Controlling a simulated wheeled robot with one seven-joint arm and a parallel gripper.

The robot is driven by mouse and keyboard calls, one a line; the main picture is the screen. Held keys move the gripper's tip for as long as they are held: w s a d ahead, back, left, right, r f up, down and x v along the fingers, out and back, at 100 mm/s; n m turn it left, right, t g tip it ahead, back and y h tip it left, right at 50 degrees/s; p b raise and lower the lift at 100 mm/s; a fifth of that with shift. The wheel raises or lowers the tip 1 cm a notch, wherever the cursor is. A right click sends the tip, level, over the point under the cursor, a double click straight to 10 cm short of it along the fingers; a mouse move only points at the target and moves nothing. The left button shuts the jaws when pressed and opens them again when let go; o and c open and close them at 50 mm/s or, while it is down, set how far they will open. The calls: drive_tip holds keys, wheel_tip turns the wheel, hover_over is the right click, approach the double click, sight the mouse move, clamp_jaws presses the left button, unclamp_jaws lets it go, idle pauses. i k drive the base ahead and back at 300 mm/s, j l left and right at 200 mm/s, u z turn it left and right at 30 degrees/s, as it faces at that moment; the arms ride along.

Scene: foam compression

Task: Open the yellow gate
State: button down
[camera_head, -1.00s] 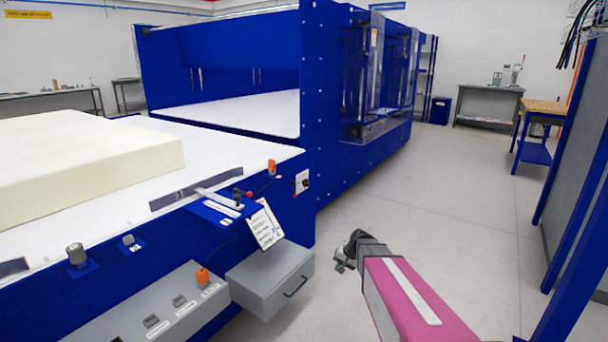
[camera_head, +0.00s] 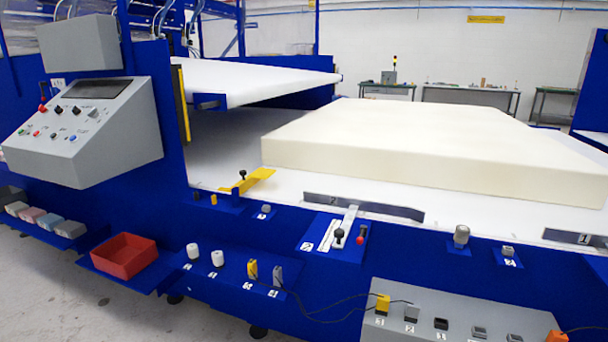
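A flat yellow piece (camera_head: 254,182) with a small black knob, which looks like the yellow gate, lies at the near edge of the white table (camera_head: 215,160). It sits left of the large cream foam block (camera_head: 420,165), with a gap between them. It points at a slant from the table's edge inward. A narrow upright yellow strip (camera_head: 182,100) stands on the blue frame behind it to the left; I cannot tell whether it belongs to the gate. My gripper is not in view.
A grey control panel (camera_head: 95,135) stands at left, above a red tray (camera_head: 125,255). The blue front ledge carries white knobs, a sliding lever (camera_head: 340,232) with a black knob, and a grey switch box (camera_head: 450,315). Grey floor (camera_head: 130,315) is open at lower left.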

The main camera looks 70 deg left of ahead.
sight(244, 185)
drive_tip(key=u, duration=3.15)
drive_tip(key=i+j, duration=0.3)
